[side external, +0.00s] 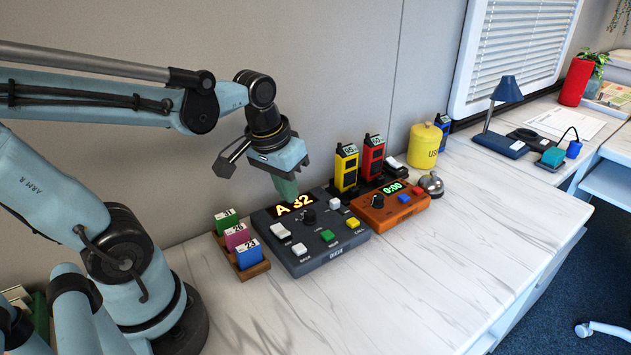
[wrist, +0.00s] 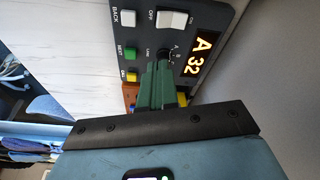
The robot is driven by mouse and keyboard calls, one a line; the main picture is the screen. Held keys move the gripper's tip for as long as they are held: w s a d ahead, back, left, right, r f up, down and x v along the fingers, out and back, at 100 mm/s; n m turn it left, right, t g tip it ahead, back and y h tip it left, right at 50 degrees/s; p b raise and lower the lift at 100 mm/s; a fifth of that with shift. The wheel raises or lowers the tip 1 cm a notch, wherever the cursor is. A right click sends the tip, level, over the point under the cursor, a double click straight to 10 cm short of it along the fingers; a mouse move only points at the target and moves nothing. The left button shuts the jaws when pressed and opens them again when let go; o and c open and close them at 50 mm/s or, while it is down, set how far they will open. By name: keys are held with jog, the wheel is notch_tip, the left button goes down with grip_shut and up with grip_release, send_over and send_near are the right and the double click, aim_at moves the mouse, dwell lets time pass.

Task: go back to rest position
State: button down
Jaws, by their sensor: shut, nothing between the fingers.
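My gripper (side external: 287,190) has green fingers, shut and empty. In the side view it points down over the back left part of the dark grey control box (side external: 318,258), close to the lit display (side external: 296,205) that reads A 32. I cannot tell whether the fingertips touch the box. In the wrist view the green fingers (wrist: 160,85) stand before the same box (wrist: 145,38), with its dial, white switches and green and yellow buttons beyond them. The fingers hide part of the box's panel there.
A wooden rack (side external: 257,270) with coloured number cards stands left of the box. An orange timer box (side external: 393,207), a silver bell (side external: 431,184), yellow (side external: 346,168) and red (side external: 372,156) handsets and a yellow canister (side external: 425,147) stand to the right. The front of the marble-look table (side external: 430,270) is clear.

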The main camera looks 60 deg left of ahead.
jog(key=d+m+t, duration=0.1)
jog(key=w+d+r+m+t, duration=0.1)
jog(key=d+t, duration=0.1)
jog(key=d+m+t, duration=0.1)
jog(key=shift+w+d+r+m, duration=0.15)
jog(key=shift+d+r+m, duration=0.1)
jog(key=shift+d+m, duration=0.05)
dwell(0.6)
